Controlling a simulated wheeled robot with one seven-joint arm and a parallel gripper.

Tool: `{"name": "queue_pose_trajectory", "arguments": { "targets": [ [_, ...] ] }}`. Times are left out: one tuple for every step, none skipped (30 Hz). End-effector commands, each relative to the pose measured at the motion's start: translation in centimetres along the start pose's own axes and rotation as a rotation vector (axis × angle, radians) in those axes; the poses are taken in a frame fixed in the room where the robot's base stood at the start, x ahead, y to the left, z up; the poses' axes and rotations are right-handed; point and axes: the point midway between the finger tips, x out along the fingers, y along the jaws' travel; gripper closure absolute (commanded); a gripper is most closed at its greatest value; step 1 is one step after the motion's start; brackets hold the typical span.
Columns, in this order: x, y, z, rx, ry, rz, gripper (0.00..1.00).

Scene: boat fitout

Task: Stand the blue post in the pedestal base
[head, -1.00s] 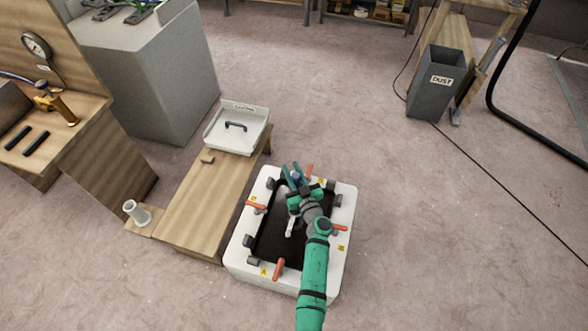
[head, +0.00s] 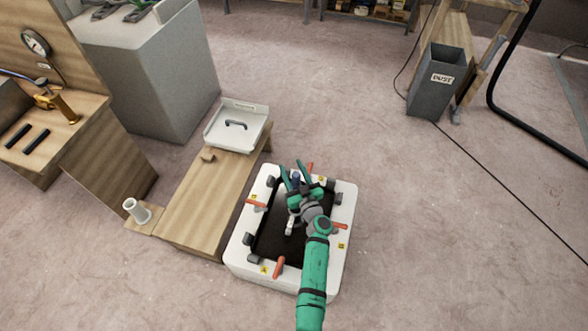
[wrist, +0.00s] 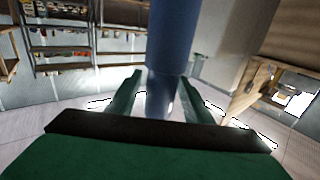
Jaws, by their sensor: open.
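In the head view only a small bit of the blue post (head: 296,180) shows at my gripper (head: 293,169), inside the outline of the white frame. My gripper (wrist: 160,88) is open, with its fingers on either side of the post's lower section. Whether they touch it is unclear. A white flared hollow piece (head: 137,211), probably the pedestal base, sits on a small wooden board at the left. The post's lower end is hidden in the head view.
The white frame (head: 345,215) around a dark opening carries several orange-handled clamps. A wooden bench (head: 197,215) with a white tray (head: 220,137) adjoins it on the left. A grey dust bin (head: 437,88) stands at the back right.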

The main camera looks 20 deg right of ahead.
Motion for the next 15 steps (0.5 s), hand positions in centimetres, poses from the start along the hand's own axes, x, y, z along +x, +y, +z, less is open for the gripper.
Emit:
{"name": "queue_pose_trajectory", "arguments": {
  "targets": [
    [-0.3,0.0,0.0,0.0,0.0,0.001,0.54],
    [-0.5,0.1,0.0,0.0,0.0,0.001,0.54],
    [-0.9,0.1,0.0,-0.001,0.0,0.001,0.54],
    [-1.3,0.0,0.1,-0.001,0.0,0.002,0.54],
    [-1.7,0.0,0.1,-0.001,0.0,0.002,0.54],
    [-2.3,0.0,0.0,-0.001,0.001,0.002,0.54],
    [-2.9,0.0,0.1,0.0,0.0,0.002,0.54],
    [-3.5,0.1,0.0,0.0,0.0,0.002,0.54],
    [-4.3,0.1,0.1,0.0,0.0,0.003,0.54],
    [-4.9,0.0,0.1,-0.001,0.0,0.002,0.54],
    [-5.5,0.0,0.0,-0.001,0.001,0.002,0.54],
    [-6.2,0.0,0.0,0.0,0.0,0.002,0.54],
    [-6.8,0.0,0.0,0.0,0.001,0.002,0.54],
    [-7.3,0.0,0.0,0.0,0.0,0.002,0.54],
    [-8.0,0.0,0.0,-0.001,0.001,0.001,0.54]
  ]
}}
